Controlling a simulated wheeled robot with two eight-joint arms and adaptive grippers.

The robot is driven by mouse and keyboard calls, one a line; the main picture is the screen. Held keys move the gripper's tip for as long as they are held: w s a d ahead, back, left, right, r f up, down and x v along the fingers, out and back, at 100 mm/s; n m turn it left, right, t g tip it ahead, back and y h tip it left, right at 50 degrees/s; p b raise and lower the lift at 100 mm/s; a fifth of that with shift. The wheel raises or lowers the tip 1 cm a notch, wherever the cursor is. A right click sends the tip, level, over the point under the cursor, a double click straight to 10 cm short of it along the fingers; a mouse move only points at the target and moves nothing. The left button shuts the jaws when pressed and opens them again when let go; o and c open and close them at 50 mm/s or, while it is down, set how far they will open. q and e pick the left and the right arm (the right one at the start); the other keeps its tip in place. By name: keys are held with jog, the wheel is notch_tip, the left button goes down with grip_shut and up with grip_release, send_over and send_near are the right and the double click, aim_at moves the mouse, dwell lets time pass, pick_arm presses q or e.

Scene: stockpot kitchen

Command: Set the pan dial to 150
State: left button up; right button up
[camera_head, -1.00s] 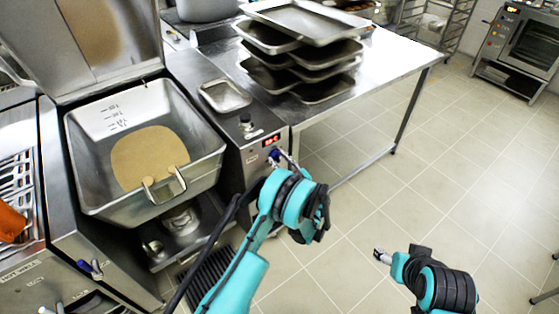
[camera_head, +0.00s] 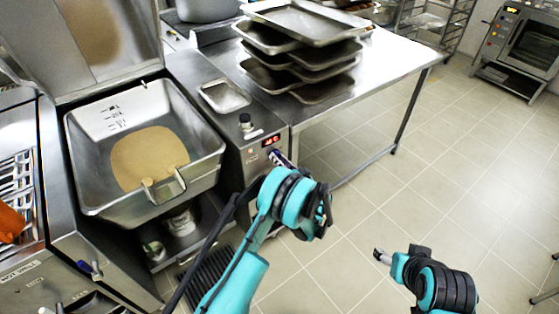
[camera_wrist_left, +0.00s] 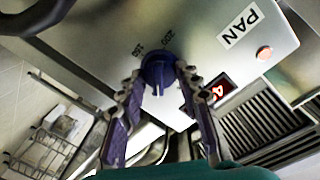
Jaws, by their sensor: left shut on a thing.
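The pan dial (camera_wrist_left: 157,72) is a dark blue knob on the steel front panel, beside the "PAN" label (camera_wrist_left: 238,27). Printed numbers ring its upper side in the left wrist view; they are small and tilted. My left gripper (camera_wrist_left: 160,78) has a finger on each side of the dial and is shut on it. In the head view the left gripper (camera_head: 279,159) is at the panel and largely hides the dial. A red lit display (camera_wrist_left: 219,90) sits beside the dial; its reading is only partly legible. My right gripper (camera_head: 381,256) is away from the panel, over the floor.
The tilting pan (camera_head: 95,190) stands open left of the panel, with a tan layer (camera_head: 150,158) inside. A steel table (camera_head: 385,62) with stacked trays (camera_head: 305,55) is at the back. The tiled floor (camera_head: 420,180) to the right is clear.

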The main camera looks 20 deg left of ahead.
pick_arm(q)
jog(key=m+y, duration=0.1)
jog(key=m, duration=1.1)
jog(key=m+g, duration=0.1)
jog(key=m, duration=1.1)
jog(key=shift+w+d+f+m+y, duration=0.1)
jog(key=shift+f+m+y, duration=0.05)
jog(key=shift+m+y, duration=0.25)
dwell(0.4)
jog(key=o, duration=1.2)
jog(key=shift+c, duration=0.2)
jog(key=v, duration=1.2)
